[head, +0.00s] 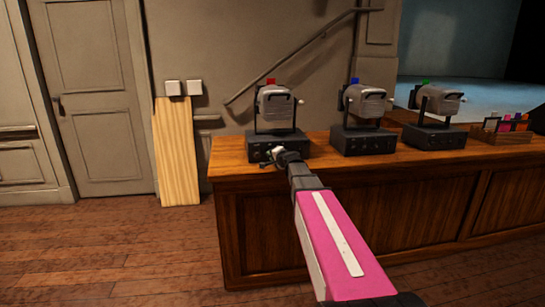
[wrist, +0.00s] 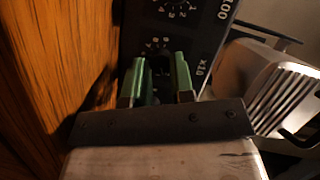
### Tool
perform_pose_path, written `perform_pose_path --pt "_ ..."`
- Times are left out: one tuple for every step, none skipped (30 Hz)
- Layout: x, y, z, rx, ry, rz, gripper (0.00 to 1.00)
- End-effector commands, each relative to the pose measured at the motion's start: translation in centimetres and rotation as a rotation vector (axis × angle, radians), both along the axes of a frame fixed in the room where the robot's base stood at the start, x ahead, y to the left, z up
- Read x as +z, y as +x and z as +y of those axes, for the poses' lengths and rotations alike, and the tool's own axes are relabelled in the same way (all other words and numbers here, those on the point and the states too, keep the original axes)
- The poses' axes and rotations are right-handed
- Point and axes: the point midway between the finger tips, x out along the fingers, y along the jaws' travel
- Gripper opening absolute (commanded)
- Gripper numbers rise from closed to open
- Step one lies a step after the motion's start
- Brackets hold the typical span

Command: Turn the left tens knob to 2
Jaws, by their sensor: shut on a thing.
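The left lamp unit (head: 275,108) has a grey lamp on a dark control box (head: 264,143), with a red square behind the top. My gripper (head: 278,152) reaches the front of that box. In the wrist view its green fingers (wrist: 164,66) stand either side of the tens knob (wrist: 163,67), on the dial by the "x10" label, and are shut on it. The knob is dark and mostly hidden between the fingers, so its pointer cannot be read. Part of that dial's number ring shows just beyond the fingertips. Another numbered dial (wrist: 176,6) sits by the "100" label.
The box stands on a wooden counter (head: 232,157). The middle lamp unit (head: 366,105) with a blue square and the right one (head: 438,103) with a green square stand further right. A wooden crate (head: 498,138) of coloured items is at far right. Floor is clear at left.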

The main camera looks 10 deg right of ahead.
Motion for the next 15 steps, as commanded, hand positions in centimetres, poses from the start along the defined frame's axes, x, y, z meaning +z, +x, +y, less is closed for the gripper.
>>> perform_pose_path --pt "-0.04 -0.02 -0.06 0.0 0.013 0.001 0.0" --pt "-0.04 -0.01 -0.05 0.0 0.02 0.001 0.0" --pt "-0.05 -0.02 -0.06 0.0 0.03 0.0 0.0" --pt "-0.05 -0.02 -0.06 0.0 0.035 0.0 0.0" --pt "-0.06 -0.01 -0.07 0.0 0.039 0.001 0.0" --pt "-0.06 -0.02 -0.07 0.0 0.044 0.0 0.0" --pt "-0.06 -0.02 -0.07 0.0 0.047 0.001 0.0" --pt "-0.06 -0.02 -0.07 0.0 0.049 0.0 0.0" --pt "-0.06 -0.02 -0.07 0.0 0.052 0.0 0.0" --pt "-0.06 -0.02 -0.07 -0.001 0.053 0.001 0.0" --pt "-0.06 -0.02 -0.07 -0.001 0.053 0.001 0.0" --pt "-0.07 -0.02 -0.07 0.0 0.054 0.0 0.0" --pt "-0.07 -0.03 -0.07 0.0 0.054 0.0 0.0" --pt "-0.07 -0.03 -0.07 -0.001 0.054 0.001 0.0" --pt "-0.07 -0.03 -0.07 -0.001 0.053 0.001 0.0"
